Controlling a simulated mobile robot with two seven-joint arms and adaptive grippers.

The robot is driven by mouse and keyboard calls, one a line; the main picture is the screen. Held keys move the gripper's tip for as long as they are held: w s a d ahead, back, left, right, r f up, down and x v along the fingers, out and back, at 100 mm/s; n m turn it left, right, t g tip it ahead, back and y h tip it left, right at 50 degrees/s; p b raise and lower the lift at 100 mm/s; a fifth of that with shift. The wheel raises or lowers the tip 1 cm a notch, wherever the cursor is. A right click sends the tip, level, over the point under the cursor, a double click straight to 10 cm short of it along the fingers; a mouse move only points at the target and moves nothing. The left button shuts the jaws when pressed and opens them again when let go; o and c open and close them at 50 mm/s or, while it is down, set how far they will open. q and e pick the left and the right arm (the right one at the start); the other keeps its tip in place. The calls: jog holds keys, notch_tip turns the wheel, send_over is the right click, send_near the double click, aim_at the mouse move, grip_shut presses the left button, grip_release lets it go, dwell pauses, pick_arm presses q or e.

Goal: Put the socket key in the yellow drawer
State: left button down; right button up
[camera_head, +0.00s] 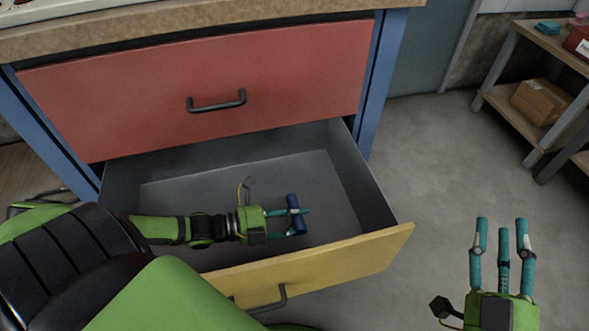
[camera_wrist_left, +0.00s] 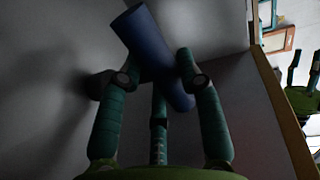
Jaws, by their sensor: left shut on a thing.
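The yellow drawer (camera_head: 340,266) is pulled open below the red drawer, and its grey inside shows in the head view. My left gripper (camera_head: 298,217) is inside the drawer opening, shut on a dark blue cylinder, the socket key (camera_head: 295,212). In the left wrist view the socket key (camera_wrist_left: 150,45) lies tilted across my left gripper's fingers (camera_wrist_left: 158,85). I cannot tell whether it touches the drawer floor. My right gripper (camera_head: 502,240) is outside the drawer at the lower right, fingers apart and empty.
The closed red drawer (camera_head: 150,95) sits above, under a worktop (camera_head: 200,28). A blue post (camera_head: 383,75) stands right of the opening. The floor (camera_head: 440,150) at right is clear. A shelf at far right holds a cardboard box (camera_head: 543,100).

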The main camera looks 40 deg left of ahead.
jog(key=shift+r, duration=0.1)
pick_arm(q)
jog(key=c, duration=0.8)
grip_release()
jog(key=shift+f, duration=0.1)
pick_arm(e)
jog(key=shift+s+r+y, duration=0.1)
jog(key=shift+r+y, duration=0.15)
jog(key=shift+y, duration=0.05)
jog(key=shift+a, duration=0.1)
